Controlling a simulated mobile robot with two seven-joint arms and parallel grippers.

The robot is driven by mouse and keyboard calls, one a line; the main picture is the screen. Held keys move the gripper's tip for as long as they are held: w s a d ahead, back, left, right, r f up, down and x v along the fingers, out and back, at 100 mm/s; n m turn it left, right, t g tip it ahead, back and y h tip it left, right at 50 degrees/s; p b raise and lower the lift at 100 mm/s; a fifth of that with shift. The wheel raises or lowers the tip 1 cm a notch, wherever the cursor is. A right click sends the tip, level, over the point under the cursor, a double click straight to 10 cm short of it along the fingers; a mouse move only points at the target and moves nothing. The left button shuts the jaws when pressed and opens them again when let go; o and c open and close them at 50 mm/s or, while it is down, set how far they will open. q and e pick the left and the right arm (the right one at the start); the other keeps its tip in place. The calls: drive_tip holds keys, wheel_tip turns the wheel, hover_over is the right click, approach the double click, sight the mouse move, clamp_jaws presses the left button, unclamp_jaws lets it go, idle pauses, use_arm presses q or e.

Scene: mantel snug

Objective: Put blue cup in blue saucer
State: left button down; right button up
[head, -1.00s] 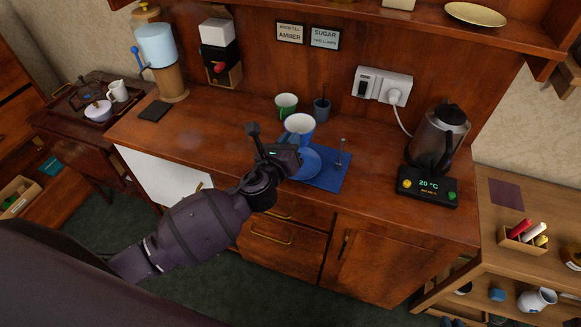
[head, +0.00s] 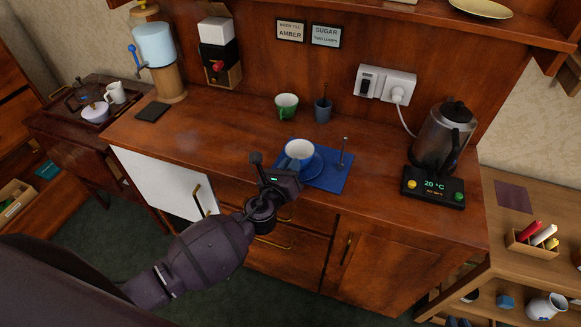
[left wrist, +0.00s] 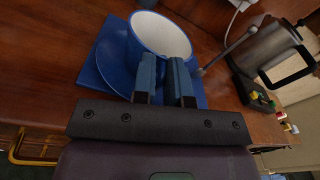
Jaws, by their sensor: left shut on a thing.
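The blue cup (head: 299,148), with a white inside, is at the blue saucer (head: 318,165), toward its left and back part in the head view. My left gripper (head: 292,168) is shut on the cup's near side. In the left wrist view the two fingers (left wrist: 165,78) pinch the wall of the cup (left wrist: 161,38). The saucer's rim (left wrist: 112,55) shows beside and below the cup. The cup's base is hidden, so I cannot tell for certain whether it touches the saucer. My right gripper is not in view.
The saucer lies on a blue mat (head: 333,181) on the wooden counter. A thin upright rod (head: 344,150) stands at the mat's right. Behind are a green cup (head: 287,106) and a grey-blue cup (head: 322,110). A kettle (head: 442,138) stands right.

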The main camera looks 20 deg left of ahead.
use_arm(q)
drive_tip(key=shift+f, duration=0.1)
drive_tip(key=c, duration=1.2)
unclamp_jaws()
drive_tip(key=shift+o, duration=0.3)
drive_tip(key=shift+s, duration=0.15)
drive_tip(key=shift+s+a, duration=0.7)
drive_tip(key=shift+s, duration=5.15)
drive_tip(key=s+a+f+n+g+y, duration=0.1)
drive_tip(key=s+a+f+n+g, duration=0.2)
drive_tip(key=n, duration=1.3)
drive_tip(key=s+a+f+n+g+y, duration=0.1)
drive_tip(key=s+a+f+n+g, duration=0.1)
drive_tip(key=s+a+f+n, duration=0.4)
drive_tip(key=s+n, duration=0.4)
drive_tip(key=n, duration=0.6)
drive_tip(key=shift+s+a+f+g, duration=0.2)
drive_tip(key=shift+f+g, duration=0.1)
drive_tip(key=shift+g, duration=0.1)
use_arm(e)
drive_tip(key=shift+s+f, duration=0.55)
drive_tip(key=shift+f, duration=0.1)
